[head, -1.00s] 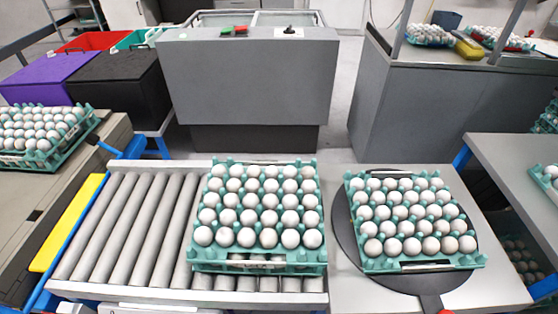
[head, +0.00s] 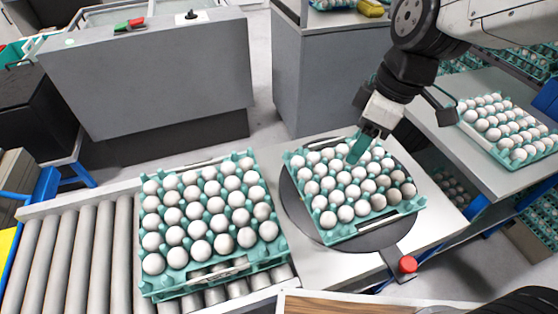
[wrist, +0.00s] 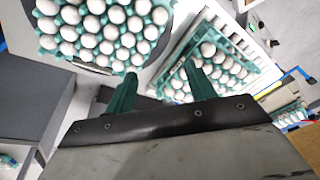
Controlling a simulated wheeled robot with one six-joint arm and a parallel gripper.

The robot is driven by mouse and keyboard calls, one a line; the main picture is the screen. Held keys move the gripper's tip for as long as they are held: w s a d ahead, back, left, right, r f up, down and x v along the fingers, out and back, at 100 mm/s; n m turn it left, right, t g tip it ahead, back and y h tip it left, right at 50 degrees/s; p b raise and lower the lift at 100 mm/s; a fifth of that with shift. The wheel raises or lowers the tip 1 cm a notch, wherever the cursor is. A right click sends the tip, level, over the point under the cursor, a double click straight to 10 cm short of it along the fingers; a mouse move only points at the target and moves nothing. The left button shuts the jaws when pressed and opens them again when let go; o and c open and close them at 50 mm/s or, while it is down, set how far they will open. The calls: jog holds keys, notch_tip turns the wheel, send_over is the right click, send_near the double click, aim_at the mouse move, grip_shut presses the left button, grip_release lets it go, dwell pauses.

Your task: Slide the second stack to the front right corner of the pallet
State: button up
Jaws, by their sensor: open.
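One stack of teal egg trays filled with white eggs (head: 262,277) sits on the roller conveyor in the head view. A teal tray of eggs (head: 415,205) sits on a round black disc on the grey table; I cannot tell which is the second stack. My gripper (head: 360,147) is above the far part of the disc's tray, its teal fingers apart and pointing down. The disc's tray (wrist: 135,67) is upper left there, and another egg tray (wrist: 245,50) is right. No pallet is clearly identifiable.
The roller conveyor (head: 65,265) is bare left of the stack. A red knob (head: 407,264) stands at the disc's front edge. Another egg tray (head: 547,131) lies on the right table. A wood-brown surface (head: 370,306) shows at the bottom edge.

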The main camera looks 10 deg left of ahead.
jog(key=w+a+f+n+g, duration=0.1)
jog(key=w+a+f+n, duration=0.1)
jog(key=a+f+n, duration=1.05)
jog(key=m, duration=0.3)
send_near(279, 209)
jog(key=x, duration=0.6)
jog(key=shift+s+a+f, duration=0.1)
jog(key=shift+s+a, duration=0.05)
jog(key=shift+a, duration=0.3)
jog(key=shift+y, duration=0.3)
jog(key=shift+s+a, duration=0.4)
jog(key=shift+a, duration=0.3)
jog(key=shift+s+a, duration=0.45)
jog(key=shift+a, duration=0.25)
jog(key=shift+s+a, duration=0.4)
jog(key=shift+a, duration=0.3)
jog(key=shift+s+a, duration=0.35)
jog(key=shift+a, duration=0.45)
jog(key=shift+s+a, duration=0.4)
jog(key=shift+a, duration=0.35)
jog(key=shift+s+a, duration=0.35)
jog(key=shift+a, duration=0.45)
jog(key=shift+s+a, duration=0.7)
jog(key=shift+a, duration=0.8)
jog(key=shift+s+a, duration=0.75)
jog(key=shift+a, duration=0.7)
jog(key=shift+s+a, duration=0.7)
jog(key=shift+a, duration=0.9)
